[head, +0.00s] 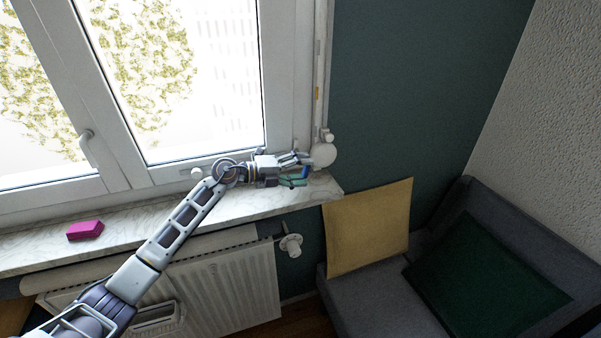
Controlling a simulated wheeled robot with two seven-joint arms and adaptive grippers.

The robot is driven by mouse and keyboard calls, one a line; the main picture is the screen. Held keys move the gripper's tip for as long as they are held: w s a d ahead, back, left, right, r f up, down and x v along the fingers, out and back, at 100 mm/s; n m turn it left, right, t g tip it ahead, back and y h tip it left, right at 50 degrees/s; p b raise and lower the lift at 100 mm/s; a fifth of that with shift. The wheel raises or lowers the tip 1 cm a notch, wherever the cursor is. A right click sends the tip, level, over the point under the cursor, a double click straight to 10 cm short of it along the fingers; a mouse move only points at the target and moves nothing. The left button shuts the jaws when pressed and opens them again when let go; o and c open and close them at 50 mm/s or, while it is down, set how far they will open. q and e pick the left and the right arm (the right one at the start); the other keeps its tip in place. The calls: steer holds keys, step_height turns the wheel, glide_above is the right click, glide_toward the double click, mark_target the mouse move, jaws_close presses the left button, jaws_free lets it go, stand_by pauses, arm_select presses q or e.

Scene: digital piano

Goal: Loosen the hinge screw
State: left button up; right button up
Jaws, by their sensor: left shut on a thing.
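My left gripper (301,161) is at the right end of the window sill, close to the lower right corner of the window frame (286,100). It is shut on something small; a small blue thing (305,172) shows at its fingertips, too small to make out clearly. A white round part (323,154) is at the wall edge just right of the fingertips; I cannot tell whether they touch. The hinge screw cannot be made out at this size. My right gripper is out of view.
A teal-green thing (293,182) shows just below the gripper, by the marble sill (215,205). A magenta block (85,230) lies on the sill at left. A radiator (235,285) with a white valve (291,245) is below. A grey sofa with yellow (367,227) and green (485,280) cushions stands right.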

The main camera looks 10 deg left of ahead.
arm_select(q)
steer(key=shift+f+h+b, duration=0.1)
steer(key=shift+h+b, duration=0.4)
steer(key=shift+b, duration=0.85)
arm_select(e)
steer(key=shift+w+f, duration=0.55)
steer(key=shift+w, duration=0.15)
